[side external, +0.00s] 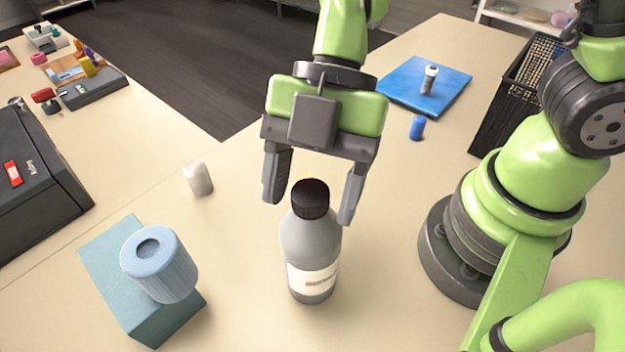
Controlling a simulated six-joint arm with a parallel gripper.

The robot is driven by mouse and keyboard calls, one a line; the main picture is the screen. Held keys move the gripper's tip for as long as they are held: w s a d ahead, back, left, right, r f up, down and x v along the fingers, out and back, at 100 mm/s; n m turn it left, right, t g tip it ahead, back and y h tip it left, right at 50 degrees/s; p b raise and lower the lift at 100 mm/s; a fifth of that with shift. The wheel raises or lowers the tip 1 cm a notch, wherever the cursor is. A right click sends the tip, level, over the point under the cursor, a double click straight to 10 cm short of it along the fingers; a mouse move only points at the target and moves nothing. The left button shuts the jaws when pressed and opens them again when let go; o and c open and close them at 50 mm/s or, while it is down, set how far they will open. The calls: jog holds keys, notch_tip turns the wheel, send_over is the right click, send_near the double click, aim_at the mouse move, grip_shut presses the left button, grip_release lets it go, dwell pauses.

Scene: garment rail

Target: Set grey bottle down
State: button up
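The grey bottle (311,245) has a black cap and a white label band. It appears to stand upright on the beige table, in the lower middle of the side external view. My gripper (312,200) is above and around the cap, pointing down. Its two fingers are spread wide, with visible gaps between them and the cap. The bottle's far side is hidden.
A teal block (145,290) with a blue roll (160,265) on it is at left. A small whitish cylinder (199,179) stands nearby. A blue mat (425,92), a blue cylinder (417,128) and a black basket (505,105) are at back right.

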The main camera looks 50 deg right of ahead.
jog(key=v, duration=1.2)
jog(key=s+d+r+m+t+h, duration=0.2)
jog(key=d+m+t, duration=0.2)
jog(key=m, duration=0.9)
jog(key=s+d+r+m+t+h, duration=0.1)
jog(key=d+m+t, duration=0.4)
jog(key=m, duration=0.8)
jog(key=shift+s+d+r+t+h, duration=0.35)
jog(key=shift+s+d+h, duration=0.25)
jog(key=shift+s, duration=0.25)
